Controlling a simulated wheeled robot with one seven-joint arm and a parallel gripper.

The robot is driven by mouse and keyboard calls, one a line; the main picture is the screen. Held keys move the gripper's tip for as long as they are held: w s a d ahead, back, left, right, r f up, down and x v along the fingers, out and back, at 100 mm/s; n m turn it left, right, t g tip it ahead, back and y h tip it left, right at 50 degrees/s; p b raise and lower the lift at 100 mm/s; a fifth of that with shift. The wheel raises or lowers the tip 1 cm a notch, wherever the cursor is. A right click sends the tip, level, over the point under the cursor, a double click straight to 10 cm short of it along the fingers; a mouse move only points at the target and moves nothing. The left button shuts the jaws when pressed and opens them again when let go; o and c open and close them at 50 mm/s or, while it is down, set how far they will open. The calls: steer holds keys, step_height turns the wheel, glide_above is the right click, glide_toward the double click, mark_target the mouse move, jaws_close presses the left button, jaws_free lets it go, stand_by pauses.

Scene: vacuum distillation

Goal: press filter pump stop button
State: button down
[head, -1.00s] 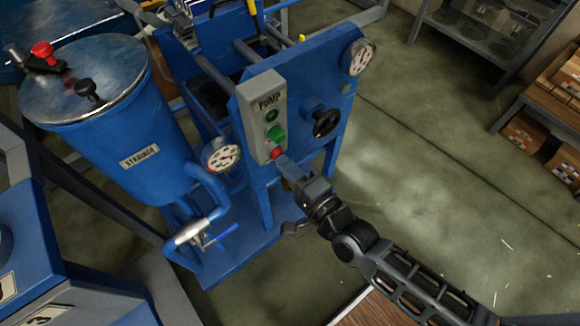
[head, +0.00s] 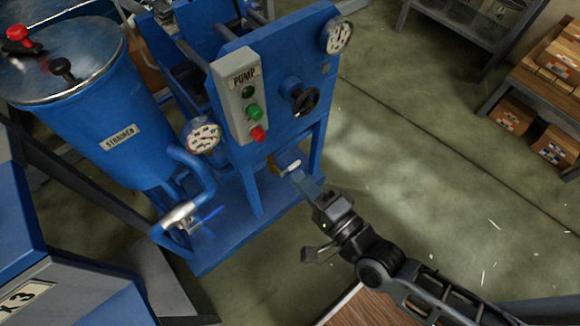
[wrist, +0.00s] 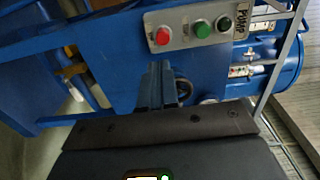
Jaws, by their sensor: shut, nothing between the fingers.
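The grey PUMP control box (head: 235,97) is on the front of a blue machine frame. Its red button (head: 258,134) is at the bottom, below a green button (head: 253,112) and a dark round lamp (head: 248,92). In the wrist view, the red button (wrist: 163,36) and the green button (wrist: 202,28) are both uncovered. My gripper (head: 295,174) is shut and empty. It is below and right of the red button in the head view, apart from it. In the wrist view, the shut fingers (wrist: 157,85) point toward the machine, below the red button.
A black handwheel (head: 305,100) and a dial gauge (head: 340,37) are on the same panel. Left of the box is another gauge (head: 202,137), beside the blue strainer vessel (head: 105,125) with its piping. Open floor (head: 420,150) lies to the right, with shelves beyond.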

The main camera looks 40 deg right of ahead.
steer(key=shift+s, duration=1.15)
steer(key=shift+s, duration=0.1)
steer(key=s+r+n+g+p, duration=0.2)
steer(key=s+r+n+g, duration=0.1)
steer(key=s+r+n, duration=1.4)
steer(key=shift+s+d+n, duration=0.45)
steer(key=shift+s+n, duration=0.05)
steer(key=shift+s, duration=0.2)
steer(key=shift+a, duration=0.1)
